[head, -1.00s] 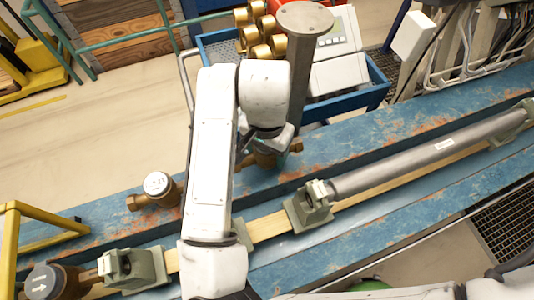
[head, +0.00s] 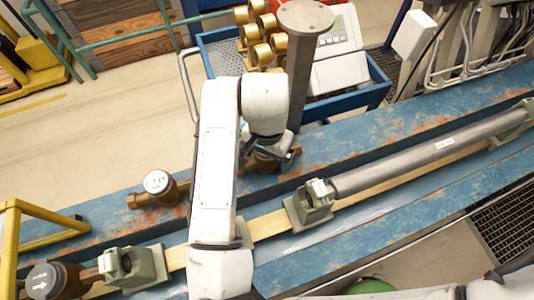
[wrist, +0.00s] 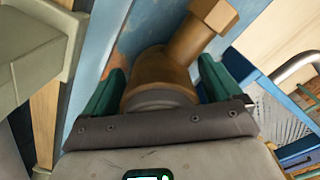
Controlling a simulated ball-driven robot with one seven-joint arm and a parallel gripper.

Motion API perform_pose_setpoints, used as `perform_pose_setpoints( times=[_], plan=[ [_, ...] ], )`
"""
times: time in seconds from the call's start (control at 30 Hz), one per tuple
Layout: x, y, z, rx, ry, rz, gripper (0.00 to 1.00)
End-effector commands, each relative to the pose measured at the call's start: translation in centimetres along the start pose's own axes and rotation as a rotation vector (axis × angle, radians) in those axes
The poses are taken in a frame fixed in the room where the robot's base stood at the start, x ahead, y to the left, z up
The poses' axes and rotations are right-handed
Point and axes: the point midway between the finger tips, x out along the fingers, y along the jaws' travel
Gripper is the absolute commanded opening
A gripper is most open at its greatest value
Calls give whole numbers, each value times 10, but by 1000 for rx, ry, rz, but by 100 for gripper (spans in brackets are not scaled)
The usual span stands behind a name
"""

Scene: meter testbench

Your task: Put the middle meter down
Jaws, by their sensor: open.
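The middle meter, a brass body with a hexagonal pipe end, stands on the blue bench; in the head view the meter (head: 258,166) is mostly hidden behind my arm. In the wrist view the meter (wrist: 162,76) sits between the two green fingers of my gripper (wrist: 160,84). The fingers are spread, one on each side of the body; whether either touches it is unclear. In the head view my gripper (head: 274,152) is low over the bench's back strip. Another brass meter (head: 157,184) with a white dial stands to its left on the bench.
A darker meter (head: 45,281) sits at the lower left beside a green-grey clamp (head: 133,268). Another clamp (head: 309,206) holds a long grey pipe (head: 430,152). A grey post (head: 303,70) and blue cart (head: 376,92) stand behind. The blue bench (head: 385,135) is bare to the right.

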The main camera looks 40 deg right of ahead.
Motion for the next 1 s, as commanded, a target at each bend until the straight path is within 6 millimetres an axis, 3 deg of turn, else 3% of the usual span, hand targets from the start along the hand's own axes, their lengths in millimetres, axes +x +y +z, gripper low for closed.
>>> perform_pose_setpoints(
  times=[0.27,0.73,1.0],
  plan=[
    [-13,-1,0,1,1,-3,92],
    [-104,-1,0,3,-2,-5,92],
    [-123,0,0,1,0,-1,92]
  ],
)
